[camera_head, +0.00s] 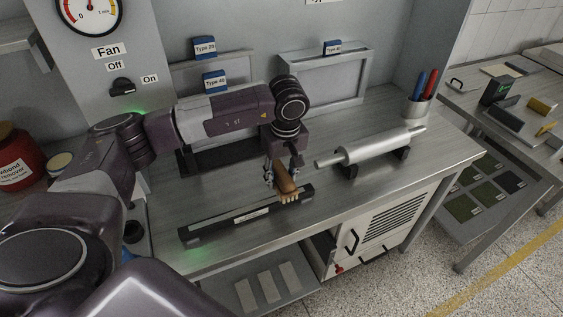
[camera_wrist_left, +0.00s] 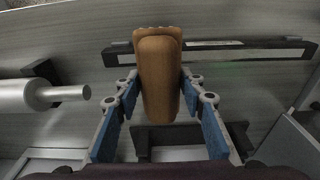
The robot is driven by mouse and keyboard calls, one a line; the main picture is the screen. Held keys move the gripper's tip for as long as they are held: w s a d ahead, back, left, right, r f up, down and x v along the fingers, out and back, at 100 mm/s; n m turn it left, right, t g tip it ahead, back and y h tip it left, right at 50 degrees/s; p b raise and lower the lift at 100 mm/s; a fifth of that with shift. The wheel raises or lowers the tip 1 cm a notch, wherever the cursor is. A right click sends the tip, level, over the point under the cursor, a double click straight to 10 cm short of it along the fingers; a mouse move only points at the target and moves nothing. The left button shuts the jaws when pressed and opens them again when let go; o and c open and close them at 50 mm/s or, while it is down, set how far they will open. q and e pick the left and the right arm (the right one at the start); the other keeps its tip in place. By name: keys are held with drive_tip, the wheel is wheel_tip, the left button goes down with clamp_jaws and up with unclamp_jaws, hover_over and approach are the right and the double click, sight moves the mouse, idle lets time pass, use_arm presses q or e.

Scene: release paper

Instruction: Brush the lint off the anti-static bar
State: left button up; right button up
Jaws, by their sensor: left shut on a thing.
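The anti-static bar (camera_head: 225,222) is a long dark bar with a pale label strip, lying near the front edge of the bench. It also shows in the left wrist view (camera_wrist_left: 250,50). My left gripper (camera_head: 283,178) is shut on a brush (camera_head: 285,181) with a brown wooden handle and pale bristles. The brush is over the bar's right part, bristles toward the bar; I cannot tell whether they touch. In the left wrist view the brush handle (camera_wrist_left: 160,80) sits between the two blue-padded fingers. Lint is too small to make out. My right gripper is not in view.
A metal roller (camera_head: 370,147) rests on dark supports to the right of the brush. A pen cup (camera_head: 417,106) stands at the back right. Small framed stands (camera_head: 322,80) line the back. A red jar (camera_head: 17,160) is at the far left. Bare bench lies right of the bar.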

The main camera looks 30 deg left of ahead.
use_arm(q)
drive_tip(key=shift+w+d+r+p, duration=0.15)
drive_tip(key=shift+r+p, duration=0.15)
drive_tip(key=shift+r, duration=0.35)
drive_tip(key=shift+w+r+p, duration=0.1)
drive_tip(key=shift+r+p, duration=0.2)
drive_tip(key=shift+r, duration=0.3)
drive_tip(key=shift+s+r, duration=0.15)
drive_tip(key=shift+r, duration=0.3)
